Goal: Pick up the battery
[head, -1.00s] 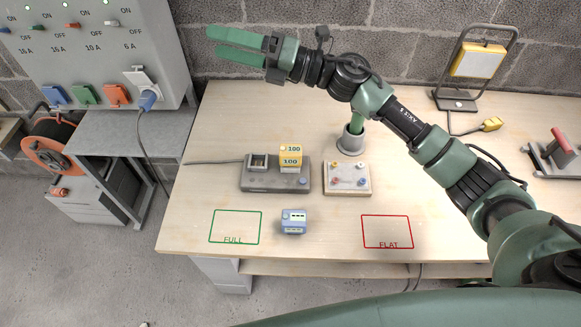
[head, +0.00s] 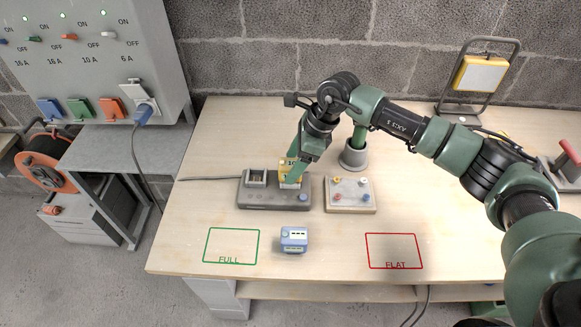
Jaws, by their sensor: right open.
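A yellow block-shaped battery (head: 284,170), labelled 100 in the earlier view, sits in the right bay of the grey charger (head: 262,204). My right gripper (head: 293,168) reaches down over it from above, with its green fingers at the battery and hiding part of it. The jaws are open; I cannot tell whether they touch it. A blue battery-like block (head: 293,239) stands on the bench in front of the charger, apart from the gripper. My left gripper is out of view.
A green FULL outline (head: 206,247) and a red FLAT outline (head: 367,251) mark the bench front. A pale board with coloured terminals (head: 350,196) stands right of the charger, with a grey round holder (head: 353,154) behind it. A work lamp (head: 480,75) stands back right.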

